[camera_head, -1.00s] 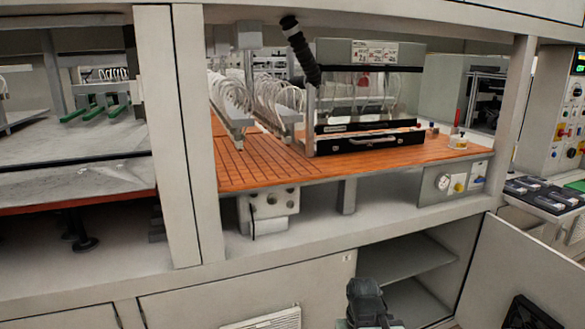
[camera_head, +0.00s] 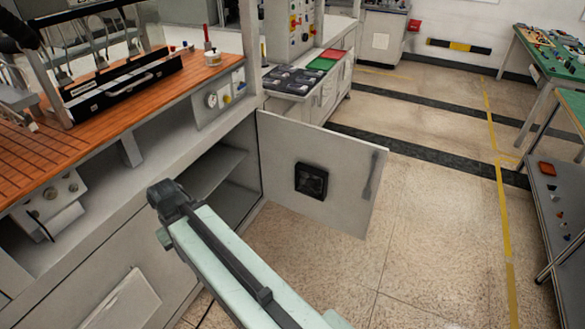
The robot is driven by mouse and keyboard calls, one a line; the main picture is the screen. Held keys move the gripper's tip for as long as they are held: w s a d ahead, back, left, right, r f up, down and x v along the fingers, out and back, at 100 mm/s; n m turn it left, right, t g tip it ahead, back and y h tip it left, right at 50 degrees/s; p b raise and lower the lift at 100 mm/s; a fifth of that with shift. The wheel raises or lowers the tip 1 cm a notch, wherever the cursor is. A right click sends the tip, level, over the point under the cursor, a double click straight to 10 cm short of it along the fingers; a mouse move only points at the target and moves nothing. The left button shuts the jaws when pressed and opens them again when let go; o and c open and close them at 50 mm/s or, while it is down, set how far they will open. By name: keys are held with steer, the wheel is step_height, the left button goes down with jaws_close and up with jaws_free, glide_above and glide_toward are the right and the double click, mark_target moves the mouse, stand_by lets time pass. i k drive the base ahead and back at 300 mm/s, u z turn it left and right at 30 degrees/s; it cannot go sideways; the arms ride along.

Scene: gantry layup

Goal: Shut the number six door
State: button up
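A light grey cabinet door (camera_head: 340,200) stands wide open, its left edge at the right side of the open cabinet (camera_head: 236,175). No number can be read on it. It has a black square vent (camera_head: 311,181) and a dark grey handle (camera_head: 374,175) near its free right edge. My arm reaches up and left from the bottom of the view. My gripper (camera_head: 165,192) is at its dark end, in front of the cabinet and left of the door, apart from the door. Its fingers cannot be made out.
An orange slatted bed (camera_head: 60,140) with a black case (camera_head: 125,88) lies above the cabinet. A control console (camera_head: 292,80) stands behind the door. Tiled floor (camera_head: 420,255) is clear to the right of the door. A green-topped table (camera_head: 550,55) stands at the far right.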

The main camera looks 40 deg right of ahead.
mark_target(288, 146)
steer(key=z, duration=2.9)
steer(key=i, duration=5.55)
steer(key=u, duration=4.5)
